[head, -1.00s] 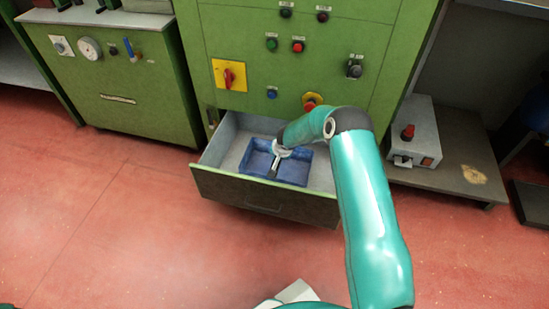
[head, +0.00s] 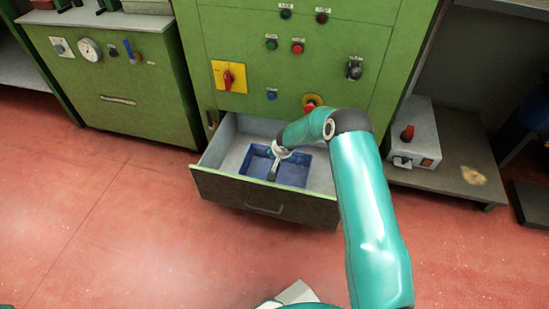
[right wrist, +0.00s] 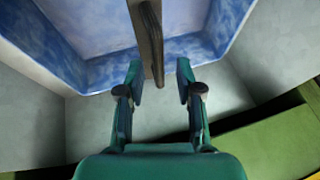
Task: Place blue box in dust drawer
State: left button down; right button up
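The blue box (head: 300,170) sits inside the open dust drawer (head: 215,187) of the green machine, within its grey walls. In the right wrist view the blue box (right wrist: 75,35) shows below the fingers, with a dark brown bar (right wrist: 149,35) running across its middle. My right gripper (head: 276,162) is over the middle of the box. In the right wrist view its two fingers (right wrist: 160,78) stand apart, one on each side of the bar, with gaps visible. Whether the box's underside rests on the drawer floor is hidden. My left gripper is not in view.
The machine's green front (head: 290,75) with buttons and a red switch (head: 229,77) rises behind the drawer. A grey control box (head: 420,140) stands on a low shelf at the right. A green cabinet (head: 125,95) is at the left.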

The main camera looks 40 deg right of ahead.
jog(key=shift+r+p, duration=0.55)
jog(key=shift+r, duration=0.05)
jog(key=v, duration=1.1)
jog(key=shift+s+r, duration=0.2)
jog(key=shift+s, duration=0.05)
jog(key=shift+a, duration=0.1)
